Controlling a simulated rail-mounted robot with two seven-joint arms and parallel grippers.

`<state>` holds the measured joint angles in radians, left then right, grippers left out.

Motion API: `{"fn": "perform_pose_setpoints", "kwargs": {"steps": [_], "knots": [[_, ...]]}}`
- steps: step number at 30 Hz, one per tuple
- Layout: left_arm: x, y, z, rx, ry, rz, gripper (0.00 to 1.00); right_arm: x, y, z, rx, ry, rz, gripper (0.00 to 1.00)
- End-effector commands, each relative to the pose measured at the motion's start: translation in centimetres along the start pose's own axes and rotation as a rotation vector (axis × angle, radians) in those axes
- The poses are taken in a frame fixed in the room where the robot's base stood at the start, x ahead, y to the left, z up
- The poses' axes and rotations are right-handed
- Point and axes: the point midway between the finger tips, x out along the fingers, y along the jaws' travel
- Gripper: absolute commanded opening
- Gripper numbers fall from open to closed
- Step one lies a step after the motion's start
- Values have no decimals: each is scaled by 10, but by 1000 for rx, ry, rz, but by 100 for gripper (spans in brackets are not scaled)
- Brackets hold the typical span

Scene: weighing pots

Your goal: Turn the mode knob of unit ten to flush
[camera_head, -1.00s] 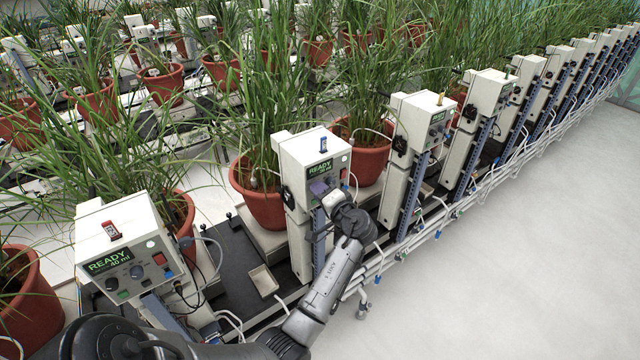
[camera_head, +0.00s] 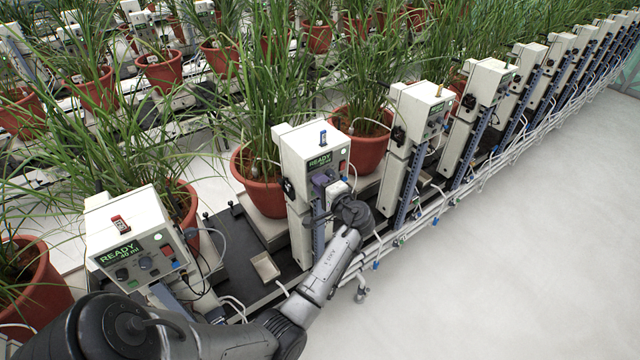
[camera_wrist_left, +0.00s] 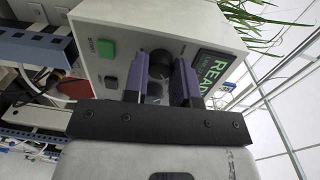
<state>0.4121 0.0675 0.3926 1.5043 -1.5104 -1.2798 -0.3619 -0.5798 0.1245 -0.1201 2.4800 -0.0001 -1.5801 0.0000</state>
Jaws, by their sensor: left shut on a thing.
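The white control box (camera_head: 300,153) of the middle unit has a blue tag on top and a green READY display (camera_head: 320,161). My left gripper (camera_head: 323,183) is at its front panel, below the display. In the left wrist view its purple fingers (camera_wrist_left: 160,70) are shut on a dark round knob (camera_wrist_left: 160,60), one finger on each side. The display also shows there (camera_wrist_left: 211,70), and a green button (camera_wrist_left: 105,48) is on the other side. The knob's markings and the unit number cannot be read. My right gripper is not in view.
A nearer unit (camera_head: 128,236) with a red tag stands at the left, its panel showing READY and two knobs. More units recede to the right. Potted plants (camera_head: 258,190) stand behind the units. White pipes run along the front; the floor (camera_head: 500,270) at right is clear.

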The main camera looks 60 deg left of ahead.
Motion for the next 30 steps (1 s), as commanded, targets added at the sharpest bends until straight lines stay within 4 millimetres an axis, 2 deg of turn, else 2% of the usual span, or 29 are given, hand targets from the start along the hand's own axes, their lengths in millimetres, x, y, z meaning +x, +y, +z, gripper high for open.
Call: {"fn": "perform_pose_setpoints", "kwargs": {"steps": [4, 5, 12, 20, 23, 26, 30], "knots": [[0, 0, 0, 1, 0, 0, 2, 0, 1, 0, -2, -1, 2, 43], [0, 0, 0, 1, 0, 0, 28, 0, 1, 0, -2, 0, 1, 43], [0, 0, 0, 0, 0, 0, 51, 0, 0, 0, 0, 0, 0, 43], [-1, 0, 0, 0, 0, 0, 51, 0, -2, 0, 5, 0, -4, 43], [-8, 1, 0, -1, 1, 2, 51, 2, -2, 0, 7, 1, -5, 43], [-22, 2, 0, -1, 2, 2, 51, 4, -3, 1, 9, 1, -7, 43], [-49, 3, 0, -1, 2, 2, 51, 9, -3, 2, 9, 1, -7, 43]]}}
